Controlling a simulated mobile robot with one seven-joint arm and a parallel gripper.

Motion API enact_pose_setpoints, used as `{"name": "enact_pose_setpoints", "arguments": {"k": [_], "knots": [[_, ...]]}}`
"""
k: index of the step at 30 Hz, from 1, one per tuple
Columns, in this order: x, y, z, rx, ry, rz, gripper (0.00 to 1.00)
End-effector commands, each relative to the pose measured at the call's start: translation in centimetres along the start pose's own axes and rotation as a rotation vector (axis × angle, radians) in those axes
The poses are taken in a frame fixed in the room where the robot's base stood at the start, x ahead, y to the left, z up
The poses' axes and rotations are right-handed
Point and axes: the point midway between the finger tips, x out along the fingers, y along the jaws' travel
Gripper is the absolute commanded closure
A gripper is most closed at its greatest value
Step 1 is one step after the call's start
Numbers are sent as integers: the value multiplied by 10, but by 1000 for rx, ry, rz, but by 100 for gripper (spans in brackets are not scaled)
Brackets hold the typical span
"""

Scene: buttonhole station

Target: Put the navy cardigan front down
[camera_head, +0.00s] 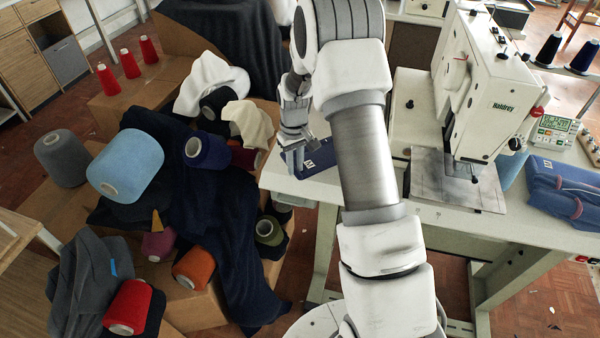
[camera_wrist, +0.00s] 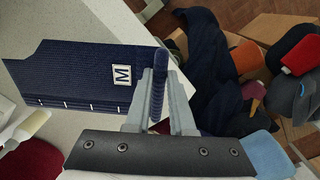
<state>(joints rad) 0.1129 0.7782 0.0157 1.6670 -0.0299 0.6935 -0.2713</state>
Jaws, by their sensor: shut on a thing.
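The navy cardigan front (camera_wrist: 75,75) is a knitted panel with a white "M" label and several white marks along one long edge. It extends over the white table (camera_wrist: 35,20) in the wrist view, close to the table's edge. My gripper (camera_wrist: 158,92) is shut on its ribbed end, which shows between the two fingers. In the head view the cardigan front (camera_head: 318,158) is at the table's left end, partly hidden behind my arm, with my gripper (camera_head: 297,140) at its left. I cannot tell whether the panel touches the table top.
The sewing machine (camera_head: 490,85) stands on the table right of my arm, with folded blue garments (camera_head: 565,190) at the right end. Boxes left of the table carry dark cloth (camera_head: 235,230) and several yarn cones, including a light blue one (camera_head: 130,165).

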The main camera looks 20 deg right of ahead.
Motion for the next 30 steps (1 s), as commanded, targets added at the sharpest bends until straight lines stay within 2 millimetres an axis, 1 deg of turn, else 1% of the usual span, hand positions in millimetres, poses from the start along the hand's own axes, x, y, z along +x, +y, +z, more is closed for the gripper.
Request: {"name": "enact_pose_setpoints", "arguments": {"k": [1,5,8,13,20,24,25,27,30], "knots": [[8,0,0,0,-1,0,100],[16,0,0,1,0,0,100],[26,0,0,1,-1,0,100],[50,-1,1,1,-1,0,100],[51,-1,0,1,1,0,100],[56,-1,0,1,1,0,100],[55,-1,0,1,1,0,77],[54,-1,0,1,1,0,64],[54,-1,0,1,1,0,48]]}}
